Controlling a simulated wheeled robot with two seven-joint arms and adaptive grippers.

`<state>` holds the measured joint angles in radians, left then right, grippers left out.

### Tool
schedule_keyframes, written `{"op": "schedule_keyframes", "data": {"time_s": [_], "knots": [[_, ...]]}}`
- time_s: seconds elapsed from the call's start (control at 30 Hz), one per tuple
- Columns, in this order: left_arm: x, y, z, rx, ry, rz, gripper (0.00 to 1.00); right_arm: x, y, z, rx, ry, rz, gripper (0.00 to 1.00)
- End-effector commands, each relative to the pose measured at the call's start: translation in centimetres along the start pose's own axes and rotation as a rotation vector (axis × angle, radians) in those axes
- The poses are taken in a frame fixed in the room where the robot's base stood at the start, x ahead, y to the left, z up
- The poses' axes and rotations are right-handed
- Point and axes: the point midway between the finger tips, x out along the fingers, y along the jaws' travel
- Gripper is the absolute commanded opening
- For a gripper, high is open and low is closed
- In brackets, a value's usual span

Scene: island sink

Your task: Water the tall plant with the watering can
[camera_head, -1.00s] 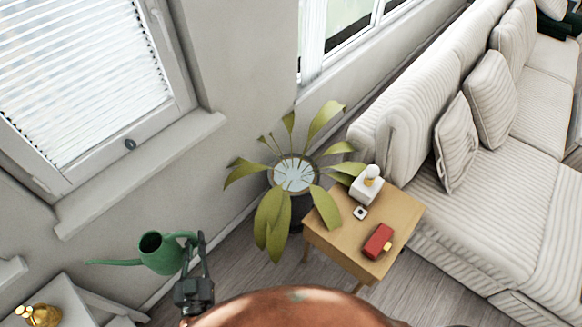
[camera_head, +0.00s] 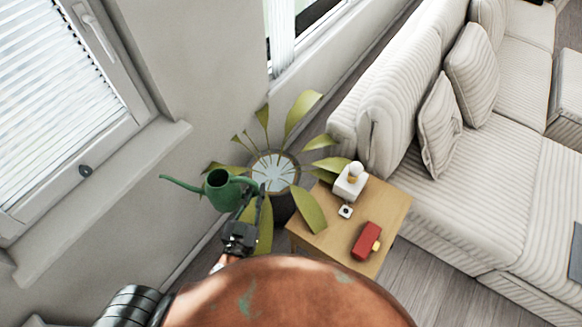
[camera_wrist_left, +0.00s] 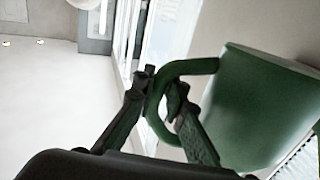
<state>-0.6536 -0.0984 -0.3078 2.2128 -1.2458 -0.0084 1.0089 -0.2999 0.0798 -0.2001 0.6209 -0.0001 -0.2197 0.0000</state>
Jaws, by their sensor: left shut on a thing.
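The green watering can (camera_head: 218,190) is held up in the air, with its spout pointing left, away from the plant. My left gripper (camera_head: 254,200) is shut on its handle. In the left wrist view the gripper's fingers (camera_wrist_left: 160,92) close around the handle loop, and the can's body (camera_wrist_left: 262,108) is to their right. The tall plant (camera_head: 304,110) has long green leaves and stands in a dark pot (camera_head: 282,205) just right of the can. The can and gripper cover some of its left leaves. My right gripper is not in view.
A wooden side table (camera_head: 335,240) stands right of the plant, with a white dispenser (camera_head: 350,182), a small white item and a red object (camera_head: 366,240) on it. A striped sofa (camera_head: 480,170) fills the right. The wall and window sill are on the left.

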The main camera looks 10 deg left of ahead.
Motion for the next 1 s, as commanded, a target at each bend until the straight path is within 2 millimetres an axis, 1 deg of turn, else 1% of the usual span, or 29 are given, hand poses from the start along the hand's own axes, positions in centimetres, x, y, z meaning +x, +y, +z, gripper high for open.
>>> {"op": "schedule_keyframes", "data": {"time_s": [0.03, 0.17, 0.3, 0.47, 0.7, 0.9, 1.0], "knots": [[0.4, 0.5, 0.5, 0.003, 0.001, 0.015, 0.00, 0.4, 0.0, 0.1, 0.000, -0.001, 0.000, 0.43], [2.0, 2.6, 2.5, 0.005, 0.004, 0.076, 0.00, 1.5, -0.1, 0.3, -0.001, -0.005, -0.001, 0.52], [4.5, 6.0, 5.4, 0.006, 0.007, 0.171, 0.00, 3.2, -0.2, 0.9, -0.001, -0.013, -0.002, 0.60], [7.2, 9.8, 8.8, 0.007, 0.011, 0.279, 0.00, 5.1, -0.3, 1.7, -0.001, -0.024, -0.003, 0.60], [11.2, 15.0, 14.2, 0.007, 0.016, 0.427, 0.00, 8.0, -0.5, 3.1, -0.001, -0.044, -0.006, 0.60], [14.7, 18.6, 19.2, 0.008, 0.019, 0.537, 0.00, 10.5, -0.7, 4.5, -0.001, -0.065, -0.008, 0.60], [16.5, 20.0, 21.7, 0.009, 0.021, 0.583, 0.00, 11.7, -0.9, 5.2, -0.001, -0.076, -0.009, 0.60]]}}
